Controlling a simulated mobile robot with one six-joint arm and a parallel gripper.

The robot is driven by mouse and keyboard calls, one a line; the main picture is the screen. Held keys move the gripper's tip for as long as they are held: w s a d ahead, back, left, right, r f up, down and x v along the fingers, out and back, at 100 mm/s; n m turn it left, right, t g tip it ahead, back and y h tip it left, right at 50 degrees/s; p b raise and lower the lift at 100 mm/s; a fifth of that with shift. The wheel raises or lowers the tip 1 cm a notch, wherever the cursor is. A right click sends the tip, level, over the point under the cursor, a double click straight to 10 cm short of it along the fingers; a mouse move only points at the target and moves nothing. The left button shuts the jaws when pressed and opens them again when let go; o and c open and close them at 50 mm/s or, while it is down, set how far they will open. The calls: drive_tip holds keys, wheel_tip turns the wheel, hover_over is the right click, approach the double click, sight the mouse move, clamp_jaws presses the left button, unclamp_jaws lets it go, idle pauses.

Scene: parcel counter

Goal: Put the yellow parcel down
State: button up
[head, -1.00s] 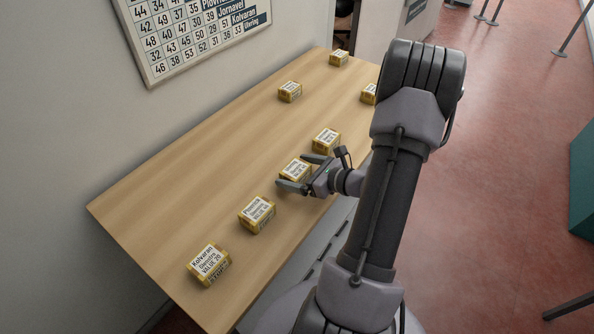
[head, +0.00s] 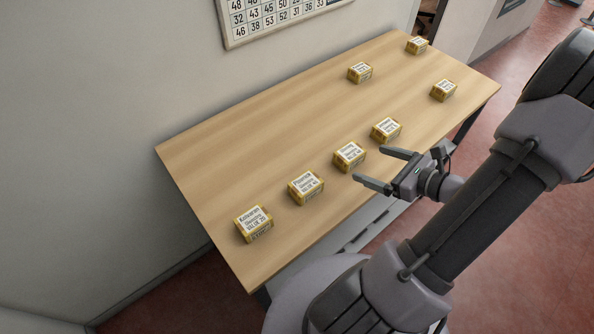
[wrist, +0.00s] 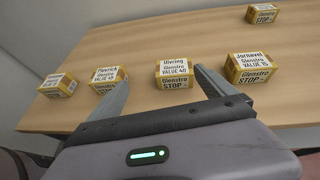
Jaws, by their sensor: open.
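Several yellow parcels with white labels stand on the wooden counter, and the frames do not show which one the task means. One parcel (head: 349,156) stands on the counter just beyond my gripper (head: 376,168); in the wrist view the parcel labelled Ulvring (wrist: 173,73) lies ahead, between the lines of the two fingers. My gripper is open and empty, its fingers apart and clear of that parcel. In the head view it is at the counter's front edge.
On the counter (head: 230,135), a row of parcels runs along the front: Kolvaran (head: 254,224), Plovrick (head: 306,187) and one to the right (head: 386,130). Others stand farther back, including one near the wall (head: 360,72). The back left of the counter is bare. A number chart (head: 275,15) hangs on the wall.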

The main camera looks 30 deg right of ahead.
drive_tip(key=w+a+r+n+g+y, duration=0.1)
drive_tip(key=w+a+r+n+g, duration=0.15)
drive_tip(key=a+r+n, duration=0.35)
drive_tip(key=w+a+r+n+g+y, duration=0.1)
drive_tip(key=w+a+n+g, duration=0.2)
drive_tip(key=a, duration=0.5)
drive_tip(key=w+a+r+n+g+y, duration=0.1)
drive_tip(key=a+r+n+g+y, duration=0.1)
drive_tip(key=a+r+n, duration=0.35)
drive_tip(key=s+a+r+n+h, duration=0.2)
drive_tip(key=s+a+r+n, duration=0.1)
drive_tip(key=a+n, duration=0.4)
drive_tip(key=s+a+r+n+h, duration=0.2)
drive_tip(key=s+a+r+n, duration=0.2)
drive_tip(key=a+n, duration=0.3)
drive_tip(key=shift+s+a+h, duration=0.15)
drive_tip(key=shift+s+h, duration=0.15)
drive_tip(key=shift+s, duration=0.15)
